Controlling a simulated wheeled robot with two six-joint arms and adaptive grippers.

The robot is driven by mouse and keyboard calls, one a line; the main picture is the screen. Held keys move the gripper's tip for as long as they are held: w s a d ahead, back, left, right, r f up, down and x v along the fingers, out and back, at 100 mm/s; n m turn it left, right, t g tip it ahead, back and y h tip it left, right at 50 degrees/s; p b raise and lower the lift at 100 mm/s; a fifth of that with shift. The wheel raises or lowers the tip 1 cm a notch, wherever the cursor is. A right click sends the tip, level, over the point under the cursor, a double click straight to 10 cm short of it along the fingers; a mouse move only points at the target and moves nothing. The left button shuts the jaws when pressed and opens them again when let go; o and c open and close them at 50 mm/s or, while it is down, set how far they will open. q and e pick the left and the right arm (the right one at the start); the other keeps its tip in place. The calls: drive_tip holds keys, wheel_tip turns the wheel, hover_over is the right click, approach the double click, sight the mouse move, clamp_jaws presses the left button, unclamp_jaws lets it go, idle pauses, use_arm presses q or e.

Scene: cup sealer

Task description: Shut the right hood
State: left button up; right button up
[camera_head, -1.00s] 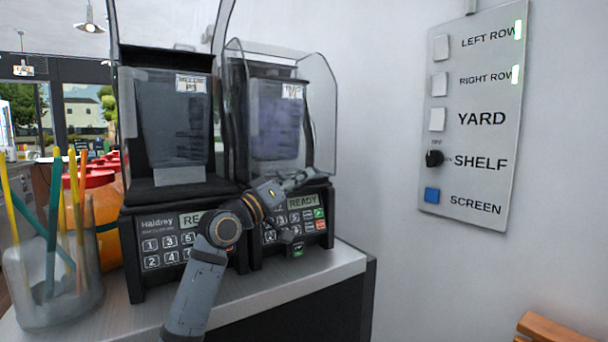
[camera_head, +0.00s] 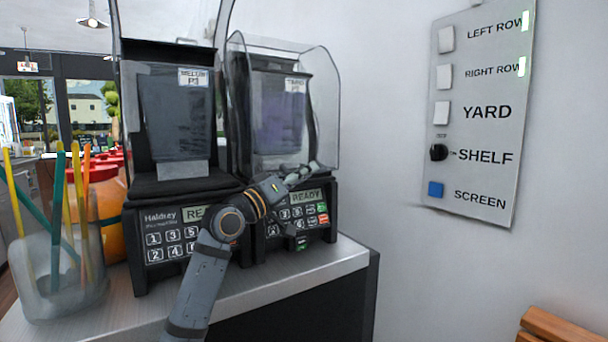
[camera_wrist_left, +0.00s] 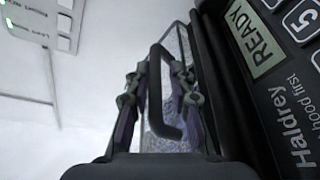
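The right hood (camera_head: 326,115) is a clear shell around the jug of the right blender (camera_head: 290,215). It looks lowered; I cannot tell if it is fully down. My left gripper (camera_head: 308,170) is at the hood's lower front, just above the READY display. In the left wrist view, the left gripper (camera_wrist_left: 163,95) has its two fingers apart, one on each side of the hood's black loop handle (camera_wrist_left: 158,75). A gap shows beside the left finger; the right finger is close to the handle, and contact is unclear. My right gripper is out of view.
The left blender (camera_head: 175,190) stands close on the left, with its clear hood raised. A cup of straws (camera_head: 60,275) and an orange jar (camera_head: 108,225) are farther left. A switch panel (camera_head: 475,130) is on the right wall. The counter's right end (camera_head: 345,255) is bare.

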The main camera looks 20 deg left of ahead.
use_arm(q)
drive_tip(key=v, duration=0.7)
drive_tip(key=shift+s, duration=0.2)
drive_tip(key=shift+a+f, duration=0.1)
drive_tip(key=shift+f, duration=0.1)
